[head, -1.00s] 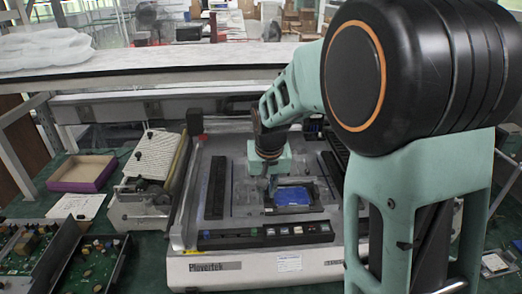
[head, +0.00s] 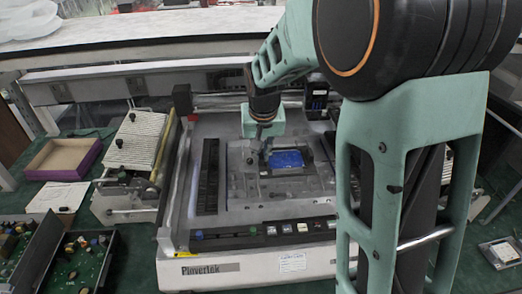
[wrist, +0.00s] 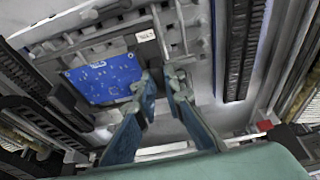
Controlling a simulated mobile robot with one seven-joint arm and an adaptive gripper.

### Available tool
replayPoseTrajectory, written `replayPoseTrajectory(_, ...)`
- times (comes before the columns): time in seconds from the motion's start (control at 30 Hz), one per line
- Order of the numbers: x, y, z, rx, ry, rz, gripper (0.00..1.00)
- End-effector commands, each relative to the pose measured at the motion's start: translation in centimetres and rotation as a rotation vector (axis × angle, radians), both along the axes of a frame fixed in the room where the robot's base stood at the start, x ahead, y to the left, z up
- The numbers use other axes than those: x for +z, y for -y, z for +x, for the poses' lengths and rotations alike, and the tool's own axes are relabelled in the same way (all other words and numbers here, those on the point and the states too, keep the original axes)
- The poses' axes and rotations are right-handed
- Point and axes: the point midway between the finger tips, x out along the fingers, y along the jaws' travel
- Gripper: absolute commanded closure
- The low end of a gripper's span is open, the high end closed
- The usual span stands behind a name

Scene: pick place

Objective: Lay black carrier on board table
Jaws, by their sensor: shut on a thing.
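The black carrier (head: 286,171) is a dark flat frame with a blue circuit board (head: 287,158) in it. It is over the grey board table (head: 241,186), the flat bed in the middle of the bench machine. My gripper (head: 264,151) is at the carrier's left edge, pointing down and shut on it. In the wrist view the narrow fingers (wrist: 160,80) are beside the blue board (wrist: 103,78), with only a small space between them. I cannot tell whether the carrier touches the bed or hangs just above it.
The machine's button panel (head: 262,233) runs along its front. A dark rail (head: 208,176) lies left of the bed. A ribbed white unit (head: 137,142) and a purple-edged box (head: 64,158) stand further left. A pale shelf (head: 150,42) crosses behind.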

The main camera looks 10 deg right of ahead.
Motion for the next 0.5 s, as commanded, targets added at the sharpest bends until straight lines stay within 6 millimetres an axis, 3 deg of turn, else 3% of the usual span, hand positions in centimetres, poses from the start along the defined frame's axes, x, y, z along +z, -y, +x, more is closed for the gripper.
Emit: replayPoseTrajectory(0.5, -5.3, 0.0, 0.0, 0.0, -0.001, 0.0, 1.0)
